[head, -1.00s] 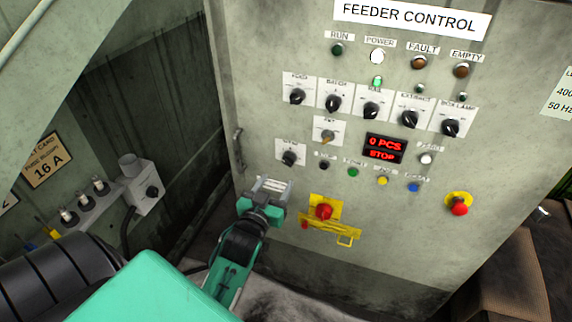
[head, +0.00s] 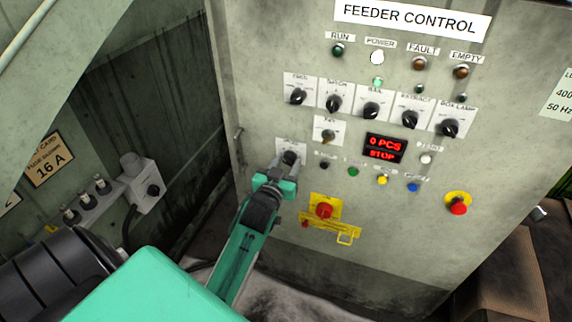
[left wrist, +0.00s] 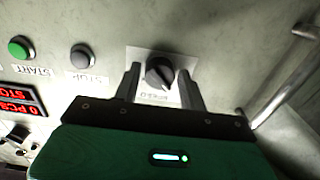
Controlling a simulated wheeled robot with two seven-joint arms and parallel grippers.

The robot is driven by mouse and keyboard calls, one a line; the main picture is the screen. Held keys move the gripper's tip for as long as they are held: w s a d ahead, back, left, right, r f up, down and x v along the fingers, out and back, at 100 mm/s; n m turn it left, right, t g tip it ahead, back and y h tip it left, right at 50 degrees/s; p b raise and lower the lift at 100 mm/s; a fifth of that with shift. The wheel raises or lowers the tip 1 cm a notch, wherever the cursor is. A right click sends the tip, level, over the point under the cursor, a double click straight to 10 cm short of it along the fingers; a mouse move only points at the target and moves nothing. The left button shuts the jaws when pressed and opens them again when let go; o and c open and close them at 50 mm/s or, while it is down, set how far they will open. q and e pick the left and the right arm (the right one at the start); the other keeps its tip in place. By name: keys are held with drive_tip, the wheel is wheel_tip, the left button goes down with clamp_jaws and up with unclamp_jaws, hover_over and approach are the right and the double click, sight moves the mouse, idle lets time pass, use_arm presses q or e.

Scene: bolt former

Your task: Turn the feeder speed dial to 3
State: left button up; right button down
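The speed dial is a black knob (head: 290,158) on a white label plate, low on the left of the feeder control panel (head: 400,250). In the left wrist view the knob (left wrist: 159,73) sits between the two fingers of my left gripper (left wrist: 160,82), with a gap on each side. The label text appears upside down there, and I cannot read the knob's setting. In the head view my left gripper (head: 281,172) is right below the knob and partly covers its plate. The fingers are open. My right gripper is not in view.
A red switch on a yellow plate (head: 324,207) with a yellow hasp is right of my left arm. Black (left wrist: 83,57) and green (left wrist: 21,49) buttons lie beside the dial. A metal handle (left wrist: 290,95) is at the panel edge. A red display (head: 385,148) reads 0 PCS, STOP.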

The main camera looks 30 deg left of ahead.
use_arm(q)
drive_tip(key=c, duration=0.6)
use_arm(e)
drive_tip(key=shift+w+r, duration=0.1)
use_arm(q)
drive_tip(key=shift+m+p, duration=0.3)
drive_tip(key=shift+p, duration=0.05)
drive_tip(key=shift+r, duration=0.1)
drive_tip(key=m+p, duration=0.3)
drive_tip(key=m, duration=0.1)
drive_tip(key=shift+a, duration=0.1)
drive_tip(key=shift+m+p, duration=0.65)
drive_tip(key=shift+m, duration=1.45)
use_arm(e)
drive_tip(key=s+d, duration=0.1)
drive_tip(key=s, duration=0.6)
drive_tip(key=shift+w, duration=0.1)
use_arm(q)
drive_tip(key=o, duration=1)
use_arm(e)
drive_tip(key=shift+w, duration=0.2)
